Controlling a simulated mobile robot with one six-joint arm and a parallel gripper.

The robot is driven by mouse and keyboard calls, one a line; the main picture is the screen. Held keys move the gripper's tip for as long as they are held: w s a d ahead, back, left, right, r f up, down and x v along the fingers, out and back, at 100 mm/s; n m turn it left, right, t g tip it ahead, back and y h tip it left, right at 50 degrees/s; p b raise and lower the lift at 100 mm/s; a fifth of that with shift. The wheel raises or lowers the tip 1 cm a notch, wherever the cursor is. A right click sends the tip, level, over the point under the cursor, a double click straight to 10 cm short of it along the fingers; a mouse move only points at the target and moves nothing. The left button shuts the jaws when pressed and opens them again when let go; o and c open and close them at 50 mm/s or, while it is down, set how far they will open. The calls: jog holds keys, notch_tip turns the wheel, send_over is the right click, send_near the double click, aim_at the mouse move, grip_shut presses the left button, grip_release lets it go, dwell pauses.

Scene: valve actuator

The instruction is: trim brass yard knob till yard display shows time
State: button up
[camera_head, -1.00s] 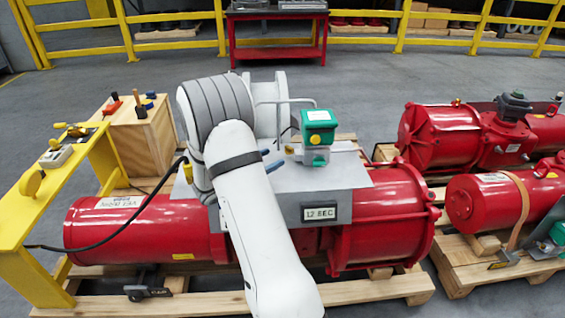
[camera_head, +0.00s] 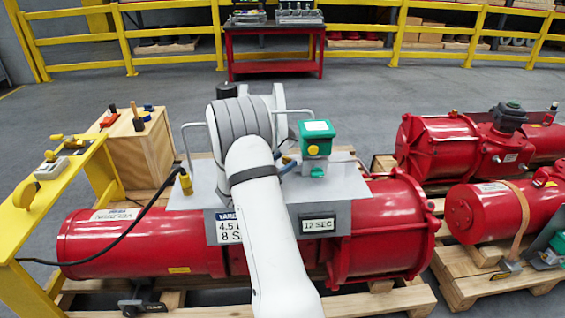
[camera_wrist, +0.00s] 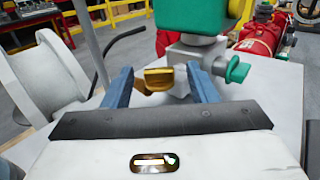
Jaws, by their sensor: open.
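The brass knob (camera_wrist: 156,78) is on the grey block under the green-topped unit (camera_wrist: 192,16). In the wrist view it shows between the blue fingers of my gripper (camera_wrist: 159,80), which are open with space on both sides; contact is not visible. In the head view my arm mostly hides the fingers, and the green unit (camera_head: 317,137) stands just right of them. A small display (camera_head: 319,224) on the box front reads about 12 SEC. A plate (camera_head: 225,226) left of it reads YARD, 4.5 and 8 S, its right part hidden by my arm.
A green knob (camera_wrist: 237,69) sticks out close right of the right finger. A metal loop handle (camera_head: 190,145) and a black cable (camera_head: 130,230) lie to the left. A yellow stand (camera_head: 75,180) is at far left. Red cylinders (camera_head: 500,195) on pallets stand at right.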

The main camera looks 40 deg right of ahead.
jog(key=shift+c, duration=0.4)
jog(key=c, duration=0.9)
jog(key=shift+f, duration=0.1)
jog(key=shift+s+n+t, duration=0.1)
jog(key=shift+n+t, duration=0.2)
jog(key=shift+t, duration=0.2)
jog(key=n+t+b, duration=0.1)
jog(key=t, duration=0.1)
jog(key=n+t+y+b, duration=0.1)
jog(key=shift+s+d+f+n+t+b, duration=0.2)
jog(key=shift+s+n+t+b, duration=0.1)
jog(key=shift+s+t+b, duration=0.1)
jog(key=n+t+y+b, duration=0.2)
jog(key=b, duration=0.1)
jog(key=shift+s+f+t, duration=0.1)
jog(key=shift+t, duration=0.3)
jog(key=t+b, duration=0.1)
jog(key=b, duration=0.2)
jog(key=n+y+b, duration=0.1)
jog(key=b, duration=0.3)
jog(key=shift+s+d+f+n+t+y, duration=0.1)
jog(key=shift+s+f+n+t+y, duration=0.05)
jog(key=shift+n+t+y, duration=0.2)
jog(key=t+y+b, duration=0.1)
jog(key=b, duration=0.3)
jog(key=shift+r+n, duration=0.3)
jog(key=shift+n, duration=0.05)
